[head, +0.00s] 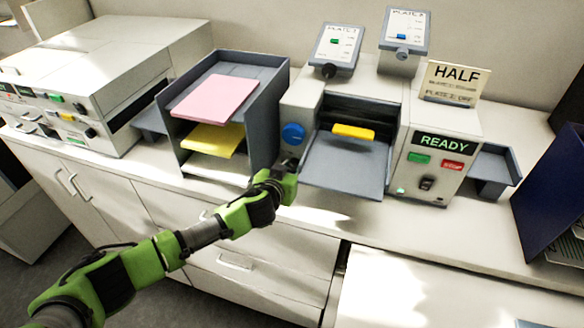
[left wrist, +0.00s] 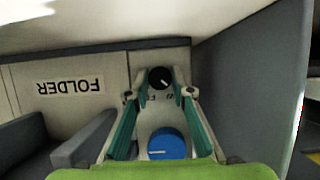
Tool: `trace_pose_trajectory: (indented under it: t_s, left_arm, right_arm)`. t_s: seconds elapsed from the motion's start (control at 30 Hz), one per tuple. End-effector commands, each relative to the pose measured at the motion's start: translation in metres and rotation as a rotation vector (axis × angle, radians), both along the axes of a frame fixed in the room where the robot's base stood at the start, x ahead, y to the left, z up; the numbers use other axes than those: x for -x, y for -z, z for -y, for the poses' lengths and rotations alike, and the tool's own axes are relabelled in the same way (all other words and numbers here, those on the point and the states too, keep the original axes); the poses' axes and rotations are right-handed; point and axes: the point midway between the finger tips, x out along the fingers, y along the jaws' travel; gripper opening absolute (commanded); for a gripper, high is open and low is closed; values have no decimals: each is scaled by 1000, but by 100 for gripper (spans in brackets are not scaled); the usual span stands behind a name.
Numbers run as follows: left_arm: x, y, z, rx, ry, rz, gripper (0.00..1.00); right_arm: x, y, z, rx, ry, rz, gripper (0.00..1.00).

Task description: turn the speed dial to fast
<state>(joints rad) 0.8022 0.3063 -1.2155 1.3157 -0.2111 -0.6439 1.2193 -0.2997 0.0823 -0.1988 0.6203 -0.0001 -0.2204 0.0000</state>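The paper folder has a blue dial (head: 293,133) on its left front panel. It also shows in the left wrist view (left wrist: 167,144), with a white pointer mark. A smaller black dial (left wrist: 160,77) with a pale pointer mark sits on the same panel; its printed label is mostly covered, with an "F" legible. My left gripper (head: 288,164) is just below the blue dial, hiding the black one in the head view. In the wrist view the left gripper (left wrist: 161,80) is open, its fingertips either side of the black dial; contact cannot be told. My right gripper is not in view.
The folder's feed tray (head: 345,165) holds a yellow block beside my gripper. A grey paper rack (head: 260,105) with pink and yellow sheets stands close on the left. The display (head: 442,143) reads READY. A HALF sign (head: 454,80) stands on top.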

Motion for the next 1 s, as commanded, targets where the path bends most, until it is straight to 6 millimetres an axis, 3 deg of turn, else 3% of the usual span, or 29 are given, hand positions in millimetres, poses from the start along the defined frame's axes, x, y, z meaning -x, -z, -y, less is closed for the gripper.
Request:
trace_pose_trajectory:
  t_s: [0.47, 1.0]
  left_arm:
    - [1, 4, 2, -121, -1, 38, 0]
    - [2, 6, 5, -589, -1, 192, 0]
  right_arm:
    - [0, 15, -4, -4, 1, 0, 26]
    - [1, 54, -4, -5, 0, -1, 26]
